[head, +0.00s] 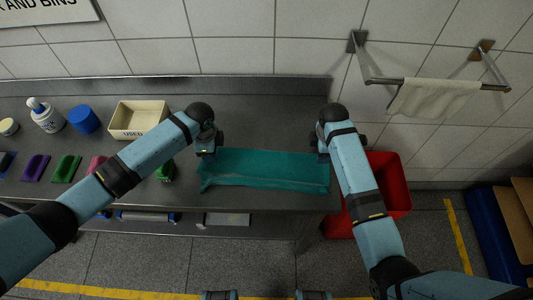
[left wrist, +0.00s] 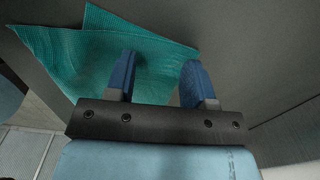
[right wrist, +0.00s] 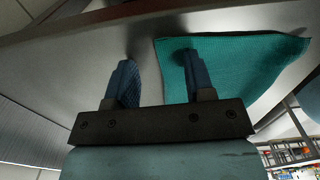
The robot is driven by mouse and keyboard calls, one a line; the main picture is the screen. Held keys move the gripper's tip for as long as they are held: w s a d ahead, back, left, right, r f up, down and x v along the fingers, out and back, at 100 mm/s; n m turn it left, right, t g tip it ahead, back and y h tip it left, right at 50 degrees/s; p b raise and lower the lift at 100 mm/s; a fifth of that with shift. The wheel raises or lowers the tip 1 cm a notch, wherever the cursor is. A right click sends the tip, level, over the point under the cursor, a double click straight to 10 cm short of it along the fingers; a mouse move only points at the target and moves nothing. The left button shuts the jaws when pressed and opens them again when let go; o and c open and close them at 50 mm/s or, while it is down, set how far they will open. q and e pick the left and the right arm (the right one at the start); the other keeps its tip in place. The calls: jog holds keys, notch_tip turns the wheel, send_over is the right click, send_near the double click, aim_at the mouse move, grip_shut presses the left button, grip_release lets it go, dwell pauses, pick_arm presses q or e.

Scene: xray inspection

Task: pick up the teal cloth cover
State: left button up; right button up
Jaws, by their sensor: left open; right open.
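The teal cloth cover (head: 265,172) lies spread on the right part of the grey metal counter, its front edge at the counter's front edge. My left gripper (head: 207,157) is at the cloth's left end, and my right gripper (head: 323,157) is at its right end. In the left wrist view the cloth (left wrist: 100,55) shows under and between the open blue fingers (left wrist: 160,75). In the right wrist view the cloth (right wrist: 240,65) lies under one finger, while the other finger of the open gripper (right wrist: 158,65) is over bare metal. Whether the fingertips touch the cloth cannot be told.
On the counter (head: 290,105) stand a cream bin (head: 138,119) labelled "USED", a blue lidded tub (head: 83,120), a white bottle (head: 46,117) and several coloured brushes (head: 66,168). A red bin (head: 390,180) stands on the floor at right. A towel (head: 430,97) hangs on a wall rail.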

pick_arm(q)
jog(key=shift+f, duration=0.15)
jog(key=shift+c, duration=0.2)
pick_arm(e)
jog(key=shift+f, duration=0.1)
jog(key=shift+c, duration=0.2)
pick_arm(q)
jog(key=shift+s, duration=0.1)
grip_shut()
pick_arm(e)
jog(key=shift+s, duration=0.1)
grip_shut()
